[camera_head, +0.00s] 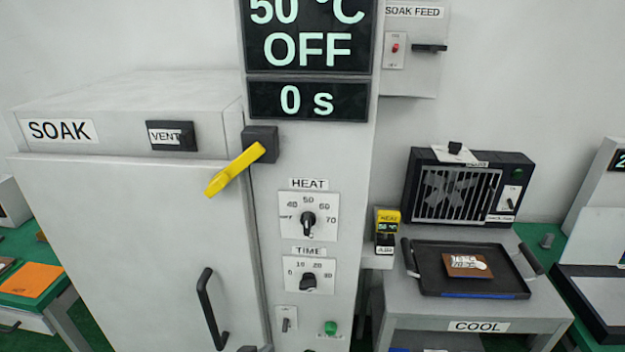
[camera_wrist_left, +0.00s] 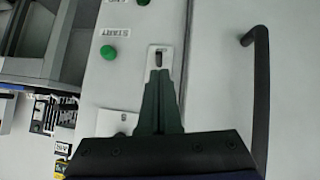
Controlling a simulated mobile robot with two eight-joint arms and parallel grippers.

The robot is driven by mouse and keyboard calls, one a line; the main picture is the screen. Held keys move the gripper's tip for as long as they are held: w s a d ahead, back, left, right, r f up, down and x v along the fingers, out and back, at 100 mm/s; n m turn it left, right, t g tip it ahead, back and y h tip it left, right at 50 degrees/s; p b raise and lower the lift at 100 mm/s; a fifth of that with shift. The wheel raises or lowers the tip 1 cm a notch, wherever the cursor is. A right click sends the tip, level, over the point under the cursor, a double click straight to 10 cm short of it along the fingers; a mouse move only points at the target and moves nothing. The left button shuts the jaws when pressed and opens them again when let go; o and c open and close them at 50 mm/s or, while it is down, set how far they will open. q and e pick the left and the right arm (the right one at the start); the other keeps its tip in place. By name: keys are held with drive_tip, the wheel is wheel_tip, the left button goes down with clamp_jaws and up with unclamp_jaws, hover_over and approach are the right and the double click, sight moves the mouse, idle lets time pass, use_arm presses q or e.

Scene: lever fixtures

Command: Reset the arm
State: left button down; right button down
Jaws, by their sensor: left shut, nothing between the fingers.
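My left gripper (camera_wrist_left: 158,75) is shut and empty in the left wrist view. Its dark fingers overlap the lower part of a small white switch plate (camera_wrist_left: 165,52); I cannot tell whether they touch it. In the head view only a dark tip (camera_head: 256,348) shows at the bottom edge, apparently this gripper, between the door handle (camera_head: 211,308) and the switch plate (camera_head: 286,318). The handle also shows in the wrist view (camera_wrist_left: 260,90). A yellow lever (camera_head: 235,169) slants down left from its dark pivot on the SOAK cabinet (camera_head: 110,220). My right gripper is out of view.
The panel has a HEAT knob (camera_head: 308,218), a TIME knob (camera_head: 309,281) and a green button (camera_head: 330,327). The display (camera_head: 310,45) reads 50 °C, OFF. At right, a black tray (camera_head: 430,275) holding a brown piece (camera_head: 467,264) sits on the COOL stand before a fan box (camera_head: 457,193).

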use_arm(q)
drive_tip(key=s+a+r+g+y+p, duration=0.1)
drive_tip(key=s+r, duration=0.3)
drive_tip(key=s, duration=0.5)
drive_tip(key=s+a+r+g+y+p, duration=0.1)
drive_tip(key=s+a+r+g+p, duration=0.2)
drive_tip(key=s, duration=0.5)
drive_tip(key=shift+s+r+g+p, duration=0.35)
drive_tip(key=shift+r+p, duration=0.25)
drive_tip(key=shift+p, duration=0.1)
